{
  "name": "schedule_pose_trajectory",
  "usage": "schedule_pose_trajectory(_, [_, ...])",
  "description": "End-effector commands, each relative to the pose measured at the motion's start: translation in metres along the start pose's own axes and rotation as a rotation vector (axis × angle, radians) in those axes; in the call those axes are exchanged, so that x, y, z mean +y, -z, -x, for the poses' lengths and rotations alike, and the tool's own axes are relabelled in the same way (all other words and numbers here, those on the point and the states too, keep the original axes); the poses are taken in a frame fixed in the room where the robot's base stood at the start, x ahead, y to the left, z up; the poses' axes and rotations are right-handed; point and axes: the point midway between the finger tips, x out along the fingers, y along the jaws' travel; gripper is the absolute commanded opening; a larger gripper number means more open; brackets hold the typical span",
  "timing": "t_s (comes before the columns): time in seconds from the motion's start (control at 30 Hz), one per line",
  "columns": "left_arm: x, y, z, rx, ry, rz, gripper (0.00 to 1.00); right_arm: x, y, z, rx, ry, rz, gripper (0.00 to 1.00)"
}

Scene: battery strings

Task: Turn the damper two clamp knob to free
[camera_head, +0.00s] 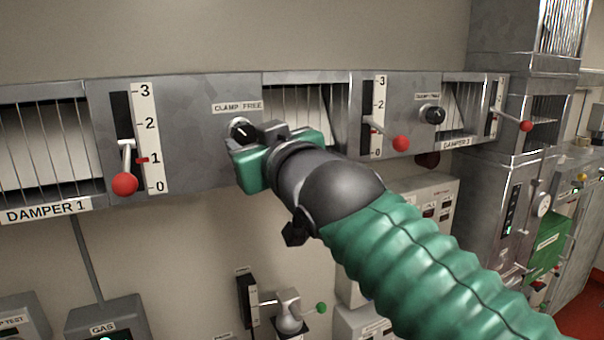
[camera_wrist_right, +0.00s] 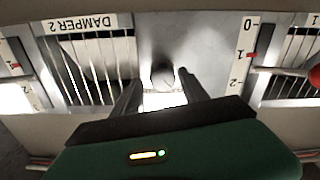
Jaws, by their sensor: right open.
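A round dark clamp knob (camera_head: 241,130) sits on the grey panel under a CLAMP FREE label (camera_head: 237,107). Its light pointer mark seems to lean up and left, towards CLAMP. My right gripper (camera_head: 243,149) is at this knob and partly covers it. In the right wrist view the knob (camera_wrist_right: 162,77) lies just beyond and between the two spread fingers (camera_wrist_right: 160,92), with space on both sides. The louvre beside it carries a DAMPER 2 label (camera_wrist_right: 82,24). Another clamp knob (camera_head: 432,114) is further right, its setting too small to tell. My left gripper is not in view.
Left of the near knob is a lever with a red ball (camera_head: 124,184) in a 0–3 scale, its red mark near 1. Another red-ball lever (camera_head: 400,144) stands right of the damper 2 louvre (camera_head: 300,105). Boxes (camera_head: 105,318) sit below the panel.

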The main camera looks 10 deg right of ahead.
Motion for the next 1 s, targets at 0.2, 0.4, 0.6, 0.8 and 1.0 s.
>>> schedule_pose_trajectory(0.2, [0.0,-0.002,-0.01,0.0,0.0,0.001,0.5,0.004,0.0,0.025,0.008,0.0,-0.005,0.57])
schedule_pose_trajectory(0.4, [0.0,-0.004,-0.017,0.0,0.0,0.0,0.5,0.009,0.001,0.046,0.014,-0.003,-0.008,0.57])
schedule_pose_trajectory(0.6, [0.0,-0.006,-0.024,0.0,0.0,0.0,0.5,0.008,0.001,0.061,0.013,-0.003,-0.006,0.57])
schedule_pose_trajectory(0.8, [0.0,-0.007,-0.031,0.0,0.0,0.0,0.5,0.005,0.002,0.076,0.013,-0.002,-0.004,0.57])
schedule_pose_trajectory(1.0, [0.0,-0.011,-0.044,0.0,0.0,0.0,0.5,0.004,0.0,0.093,0.013,-0.003,-0.004,0.57])
